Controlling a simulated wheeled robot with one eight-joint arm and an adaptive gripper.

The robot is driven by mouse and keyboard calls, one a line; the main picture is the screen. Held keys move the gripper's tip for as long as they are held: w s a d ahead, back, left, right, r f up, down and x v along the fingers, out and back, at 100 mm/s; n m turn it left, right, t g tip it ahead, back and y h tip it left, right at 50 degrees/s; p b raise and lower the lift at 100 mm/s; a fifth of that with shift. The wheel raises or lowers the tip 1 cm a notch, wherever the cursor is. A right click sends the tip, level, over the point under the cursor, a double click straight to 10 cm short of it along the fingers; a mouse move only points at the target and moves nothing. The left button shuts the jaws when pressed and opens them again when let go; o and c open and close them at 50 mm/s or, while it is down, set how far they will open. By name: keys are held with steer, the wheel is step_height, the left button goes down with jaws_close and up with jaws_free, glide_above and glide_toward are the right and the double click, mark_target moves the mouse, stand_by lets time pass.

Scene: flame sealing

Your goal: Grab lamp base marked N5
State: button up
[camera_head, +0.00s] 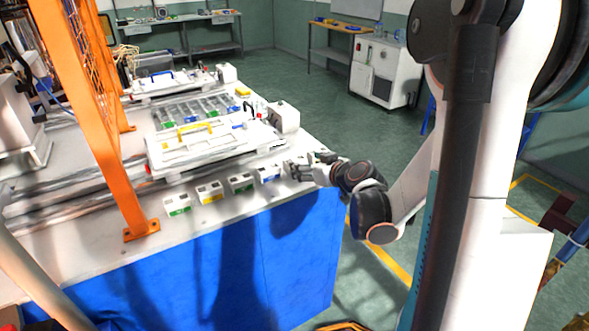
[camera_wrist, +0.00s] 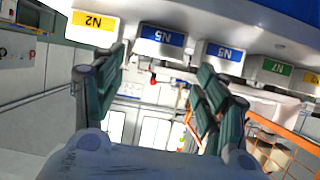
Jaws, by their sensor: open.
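A row of small white lamp bases with coloured labels stands along the front edge of the table. In the wrist view, two bases carry blue labels that look like N5, one near the middle (camera_wrist: 162,37) and one right of it (camera_wrist: 225,54). In the head view, a blue-labelled base (camera_head: 268,175) stands just left of my gripper (camera_head: 303,168). My gripper is open and empty. In the wrist view, the middle blue-labelled base shows beyond the gap between its fingers (camera_wrist: 162,68), apart from them. In the head view, my gripper may hide further bases.
A yellow-labelled base marked N2 (camera_wrist: 95,22) is at the wrist view's left; a green-labelled one (camera_wrist: 275,69) is at its right. Behind the row is a white case with a yellow handle (camera_head: 205,142). An orange post (camera_head: 100,120) stands at the left. Blue cloth (camera_head: 215,265) covers the table's front.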

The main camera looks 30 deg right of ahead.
mark_target(295, 160)
steer(key=shift+b+x, duration=1.05)
steer(key=shift+x, duration=1.9)
steer(key=shift+d+r, duration=0.15)
steer(key=shift+r, duration=0.05)
steer(key=shift+c, duration=0.6)
steer(key=c, duration=0.7)
